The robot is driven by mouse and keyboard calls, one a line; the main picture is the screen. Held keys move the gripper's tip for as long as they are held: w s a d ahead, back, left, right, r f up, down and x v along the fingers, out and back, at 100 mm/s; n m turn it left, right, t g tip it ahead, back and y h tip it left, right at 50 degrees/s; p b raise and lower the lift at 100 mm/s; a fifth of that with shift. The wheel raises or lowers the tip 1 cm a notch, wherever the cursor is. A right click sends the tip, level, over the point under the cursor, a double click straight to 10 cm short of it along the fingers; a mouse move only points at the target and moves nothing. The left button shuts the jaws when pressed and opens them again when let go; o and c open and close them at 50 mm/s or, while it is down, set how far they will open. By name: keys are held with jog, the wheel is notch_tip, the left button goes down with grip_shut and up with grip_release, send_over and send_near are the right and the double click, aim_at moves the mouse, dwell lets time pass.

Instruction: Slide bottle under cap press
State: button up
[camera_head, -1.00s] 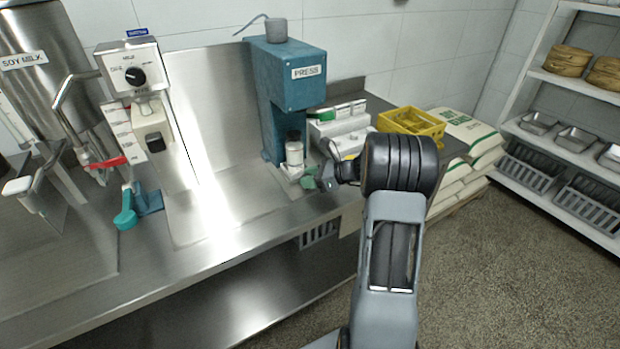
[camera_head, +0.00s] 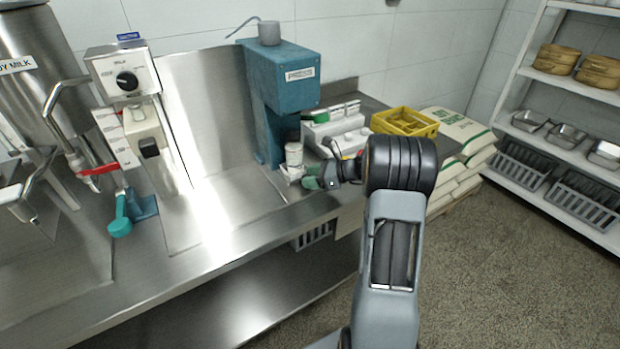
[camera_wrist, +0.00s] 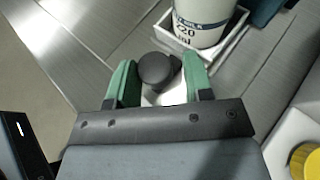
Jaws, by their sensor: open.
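The white bottle (camera_head: 294,154) stands upright at the front foot of the teal cap press (camera_head: 288,80), below its overhanging head. In the wrist view the bottle (camera_wrist: 200,22) stands in a shallow white square tray (camera_wrist: 229,42); its top is out of frame. A round black knob (camera_wrist: 157,70) on a white base is at the tray's near side. My gripper (camera_wrist: 160,78) is open, with one green finger on each side of the knob. Contact with the knob cannot be told. In the head view my gripper (camera_head: 313,178) is just right of the bottle, partly hidden by my arm.
A white rack (camera_head: 338,128) and a yellow crate (camera_head: 404,122) stand right of the press. A white holder with a yellow cap (camera_wrist: 306,160) is near my gripper. The soy milk machine (camera_head: 128,80) and a teal-handled tool (camera_head: 122,215) are left. The counter between is clear.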

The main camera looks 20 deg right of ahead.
jog(key=shift+a, duration=0.15)
jog(key=v, duration=1.3)
jog(key=shift+s+d, duration=0.25)
jog(key=shift+d, duration=0.05)
jog(key=s+a+f+n+g+h+p, duration=0.2)
jog(key=s+a+f+n+g+h, duration=0.35)
jog(key=s+n, duration=0.45)
jog(key=s+a+r+n+h+p, duration=0.2)
jog(key=s+a+r+n, duration=0.1)
jog(key=a+r+n, duration=0.3)
jog(key=s+a+r+n+h+p, duration=0.1)
jog(key=s+a+r+n+h, duration=0.2)
jog(key=a+r+n, duration=0.3)
jog(key=s+a+n+t, duration=0.1)
jog(key=a+n, duration=0.2)
jog(key=a, duration=0.2)
jog(key=shift+a+r+n+p, duration=0.15)
jog(key=shift+a+n+p, duration=0.1)
jog(key=shift+n+p, duration=0.15)
